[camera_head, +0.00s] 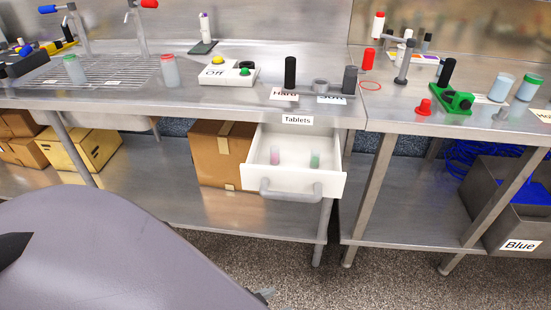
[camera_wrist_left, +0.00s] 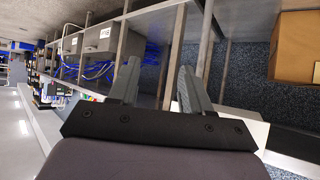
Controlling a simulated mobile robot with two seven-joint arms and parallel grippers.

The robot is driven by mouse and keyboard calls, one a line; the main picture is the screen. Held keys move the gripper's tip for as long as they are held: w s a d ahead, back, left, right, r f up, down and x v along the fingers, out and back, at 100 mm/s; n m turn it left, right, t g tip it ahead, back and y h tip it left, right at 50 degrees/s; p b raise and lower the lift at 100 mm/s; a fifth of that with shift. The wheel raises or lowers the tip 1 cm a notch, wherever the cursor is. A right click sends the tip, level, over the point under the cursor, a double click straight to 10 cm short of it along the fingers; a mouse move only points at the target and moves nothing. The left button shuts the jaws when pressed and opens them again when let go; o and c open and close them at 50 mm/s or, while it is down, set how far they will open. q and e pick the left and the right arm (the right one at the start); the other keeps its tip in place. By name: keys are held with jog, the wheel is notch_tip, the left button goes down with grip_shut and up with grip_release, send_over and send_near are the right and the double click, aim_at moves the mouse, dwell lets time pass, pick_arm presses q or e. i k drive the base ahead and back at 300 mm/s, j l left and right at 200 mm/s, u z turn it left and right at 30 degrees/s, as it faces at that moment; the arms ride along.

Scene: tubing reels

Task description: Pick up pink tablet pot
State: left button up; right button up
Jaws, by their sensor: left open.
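The pink tablet pot (camera_head: 275,156) is small and stands inside the open white drawer (camera_head: 290,180) labelled "Tablets", on its left side. A green pot (camera_head: 315,159) stands to its right in the same drawer. My left arm fills the lower left of the head view, with only a grey fingertip showing at its right end, below and in front of the drawer. In the left wrist view my left gripper (camera_wrist_left: 157,78) is open with nothing between its fingers. The pink pot does not show in that view. My right gripper is not in view.
The drawer's grey handle (camera_head: 291,194) faces me, under the steel bench top. A cardboard box (camera_head: 222,150) stands directly left of the drawer. A table leg (camera_head: 376,185) stands to its right. The floor (camera_head: 350,285) in front is clear.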

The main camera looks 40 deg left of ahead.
aim_at(274, 149)
jog(key=i+j+u, duration=0.1)
jog(key=j, duration=0.25)
jog(key=i+j+u, duration=0.1)
jog(key=j, duration=0.25)
jog(key=i+j+u, duration=0.15)
jog(key=j, duration=0.2)
jog(key=i+j+u, duration=0.1)
jog(key=j, duration=0.25)
